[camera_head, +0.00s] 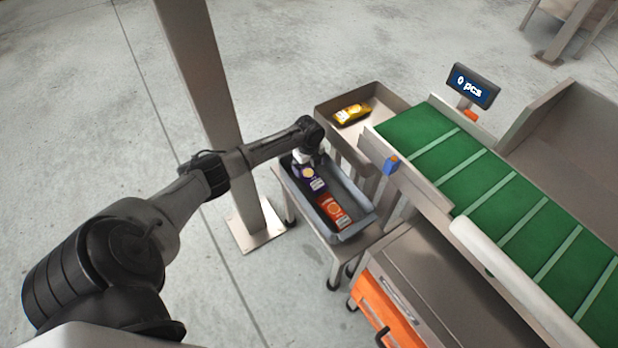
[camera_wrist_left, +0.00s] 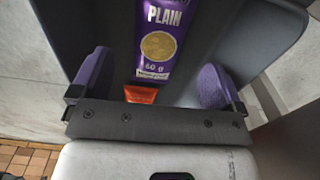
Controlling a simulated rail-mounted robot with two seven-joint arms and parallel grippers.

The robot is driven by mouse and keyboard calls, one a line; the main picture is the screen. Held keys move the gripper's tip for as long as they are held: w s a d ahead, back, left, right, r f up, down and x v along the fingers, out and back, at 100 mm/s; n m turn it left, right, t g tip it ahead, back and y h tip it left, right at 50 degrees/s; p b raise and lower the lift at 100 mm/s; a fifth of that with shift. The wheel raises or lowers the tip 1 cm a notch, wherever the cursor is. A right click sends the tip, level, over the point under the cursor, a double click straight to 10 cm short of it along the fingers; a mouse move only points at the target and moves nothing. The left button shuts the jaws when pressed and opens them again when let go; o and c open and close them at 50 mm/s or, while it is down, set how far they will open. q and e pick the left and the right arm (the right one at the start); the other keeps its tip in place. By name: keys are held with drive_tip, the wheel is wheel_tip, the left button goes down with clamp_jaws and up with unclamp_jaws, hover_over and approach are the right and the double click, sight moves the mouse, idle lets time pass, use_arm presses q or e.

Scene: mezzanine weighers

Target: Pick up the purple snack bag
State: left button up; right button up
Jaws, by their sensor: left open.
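The purple snack bag (camera_head: 311,180) lies in the far half of a grey tray (camera_head: 356,229), partly hidden by my left gripper. In the left wrist view the purple bag (camera_wrist_left: 158,45) shows "PLAIN" and "60 g" and lies between the line of my two fingers. My left gripper (camera_head: 308,160) is over the tray's far end, close above the bag. Its fingers (camera_wrist_left: 153,80) are open and spread wide on either side of the bag, with nothing held. My right gripper is not in view.
An orange-red bag (camera_head: 335,211) lies in the tray's near half. A metal bin (camera_head: 385,100) with a yellow bag (camera_head: 352,114) stands behind. A green conveyor (camera_head: 470,170) and a display (camera_head: 473,86) reading "0 pcs" are to the right. A post (camera_head: 205,80) stands behind my left arm.

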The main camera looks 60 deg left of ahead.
sight(309, 173)
use_arm(q)
drive_tip(key=shift+s+d+f+b, duration=0.1)
drive_tip(key=shift+f+b, duration=1.95)
drive_tip(key=shift+f, duration=0.55)
drive_tip(key=shift+c, duration=0.4)
drive_tip(key=shift+c, duration=0.8)
drive_tip(key=c, duration=0.8)
